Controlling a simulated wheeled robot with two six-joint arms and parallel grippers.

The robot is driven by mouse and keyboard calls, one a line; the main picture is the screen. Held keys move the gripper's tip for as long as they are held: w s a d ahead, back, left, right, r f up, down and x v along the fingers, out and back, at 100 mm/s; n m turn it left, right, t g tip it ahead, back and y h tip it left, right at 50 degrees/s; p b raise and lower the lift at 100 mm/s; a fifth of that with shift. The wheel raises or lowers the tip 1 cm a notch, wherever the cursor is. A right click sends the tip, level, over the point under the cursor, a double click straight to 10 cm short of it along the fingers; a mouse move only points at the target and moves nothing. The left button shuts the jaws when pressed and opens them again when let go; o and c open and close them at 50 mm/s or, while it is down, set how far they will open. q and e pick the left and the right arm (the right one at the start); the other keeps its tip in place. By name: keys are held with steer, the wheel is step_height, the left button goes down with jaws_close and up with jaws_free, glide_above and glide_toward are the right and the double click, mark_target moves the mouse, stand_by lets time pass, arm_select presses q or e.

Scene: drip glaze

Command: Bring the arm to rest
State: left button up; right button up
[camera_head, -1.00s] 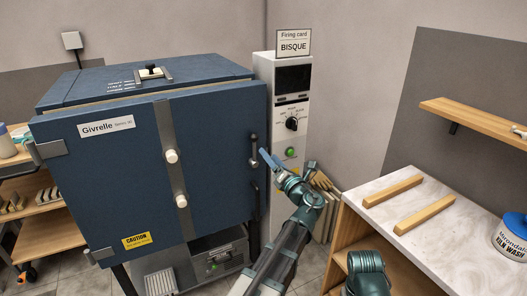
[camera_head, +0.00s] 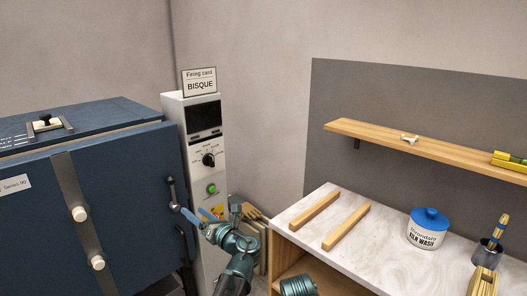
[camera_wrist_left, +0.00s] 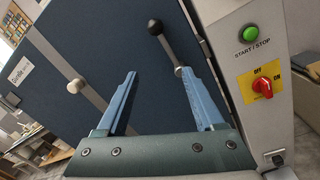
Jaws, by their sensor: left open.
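My left gripper (camera_head: 179,208) is open and empty in front of the right edge of the blue kiln (camera_head: 130,180), near its door handle (camera_head: 172,190). In the left wrist view the two blue fingers (camera_wrist_left: 159,72) are spread, with a dark ball-ended lever (camera_wrist_left: 166,45) beyond and between them. I cannot tell whether a finger touches it. The kiln door looks shut. A teal arm part of mine (camera_head: 298,286) shows at the bottom edge; the right gripper is out of view.
The control column (camera_head: 198,140) stands beside the kiln with a green button (camera_wrist_left: 250,33) and a red switch (camera_wrist_left: 262,86). A marble-topped bench (camera_head: 378,248) at right carries two wooden bars and a kiln wash jar (camera_head: 427,230). A shelf (camera_head: 380,138) hangs above.

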arm_select(q)
steer(key=s+d+f+n+g+h, duration=0.5)
steer(key=s+d+f+n, duration=0.2)
steer(key=s+f+n, duration=0.3)
steer(key=s+d+f+n+g+h, duration=0.4)
steer(key=s+d+f+n+h, duration=0.25)
steer(key=s+f+n, duration=0.4)
steer(key=s+d+f+n+g+h, duration=0.2)
steer(key=s+d+n, duration=0.2)
steer(key=d+n, duration=0.2)
step_height(320, 180, up, 12)
steer(key=p, duration=1.2)
steer(key=shift+d+r+p, duration=0.15)
steer(key=shift+d+p, duration=0.15)
steer(key=shift+p, duration=0.05)
steer(key=shift+n, duration=0.25)
